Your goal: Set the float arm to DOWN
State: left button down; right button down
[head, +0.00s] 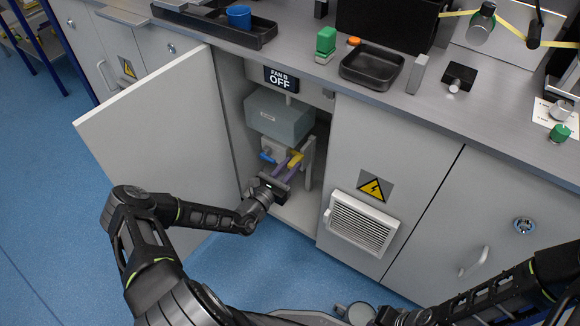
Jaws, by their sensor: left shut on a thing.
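The cabinet under the bench stands open, with a grey box (279,117) in its upper part. Below the box, a small white unit (273,148) has a blue lever (267,157) at its left and a yellow handle (295,160) at its right. The yellow handle looks like the float arm; no label on it is readable. My left gripper (287,165) reaches in from the front, and its purple fingers are shut on the yellow handle. The fingers partly hide the handle, so its exact tilt is unclear. My right forearm shows at the lower right, but its gripper does not show.
A white upright plate (308,160) is close right of the handle. A closed door with a vent (362,222) is further right. The blue floor in front is clear.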

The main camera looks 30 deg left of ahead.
dwell(0.4)
pick_arm(q)
notch_tip(320, 180, down, 8)
jog(key=b, duration=0.3)
jog(key=shift+b, duration=0.4)
jog(key=shift+s, duration=0.1)
jog(key=c, duration=1.5)
grip_release()
jog(key=shift+f, duration=0.15)
